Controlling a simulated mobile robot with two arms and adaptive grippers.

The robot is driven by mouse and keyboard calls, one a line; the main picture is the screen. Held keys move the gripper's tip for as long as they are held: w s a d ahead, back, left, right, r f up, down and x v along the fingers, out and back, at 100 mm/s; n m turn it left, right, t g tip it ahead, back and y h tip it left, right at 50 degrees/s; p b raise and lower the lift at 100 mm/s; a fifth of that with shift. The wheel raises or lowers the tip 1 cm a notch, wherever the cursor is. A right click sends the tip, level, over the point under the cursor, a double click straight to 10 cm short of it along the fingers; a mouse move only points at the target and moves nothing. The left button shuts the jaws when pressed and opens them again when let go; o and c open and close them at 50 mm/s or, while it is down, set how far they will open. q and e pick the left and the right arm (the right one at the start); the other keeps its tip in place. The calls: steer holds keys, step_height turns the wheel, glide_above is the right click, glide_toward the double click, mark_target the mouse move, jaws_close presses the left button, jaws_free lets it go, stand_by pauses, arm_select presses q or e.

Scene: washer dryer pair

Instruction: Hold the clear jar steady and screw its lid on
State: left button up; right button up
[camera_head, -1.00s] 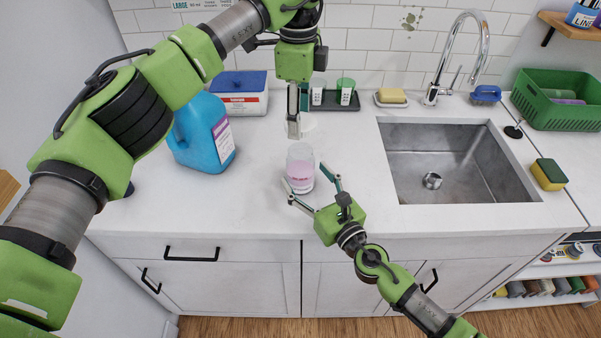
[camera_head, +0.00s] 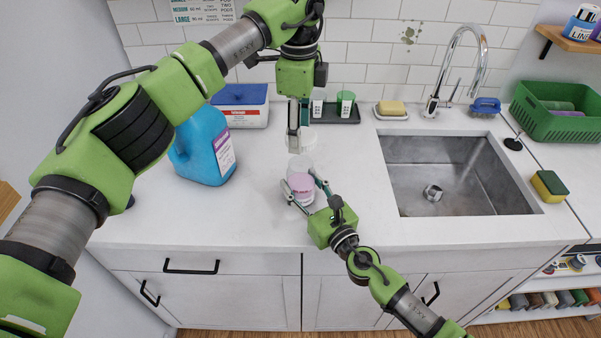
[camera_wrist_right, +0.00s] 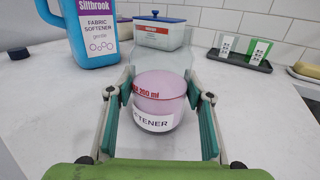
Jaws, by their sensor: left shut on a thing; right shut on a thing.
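The clear jar (camera_head: 302,190) stands upright on the counter with pink contents. In the right wrist view the jar (camera_wrist_right: 158,102) shows a label and a 200 ml mark; its upper part is clear and no lid shows on it. My right gripper (camera_head: 301,181) is shut on the jar, one finger on each side. My left gripper (camera_head: 299,138) points down behind and above the jar, shut on a pale round thing that looks like the lid (camera_head: 309,139). The fingers partly hide it. It is apart from the jar.
A blue fabric softener jug (camera_head: 203,148) stands left of the jar. Behind are a blue-lidded box (camera_head: 241,107) and a dark tray (camera_head: 340,117) with small cups. The sink (camera_head: 450,175) lies right. The counter in front of the jar is clear.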

arm_select(q)
glide_above(300, 169)
steer(key=shift+a+f, duration=0.1)
steer(key=shift+f, duration=2.2)
steer(key=shift+f, duration=0.15)
steer(key=shift+f, duration=0.75)
steer(key=shift+f, duration=0.6)
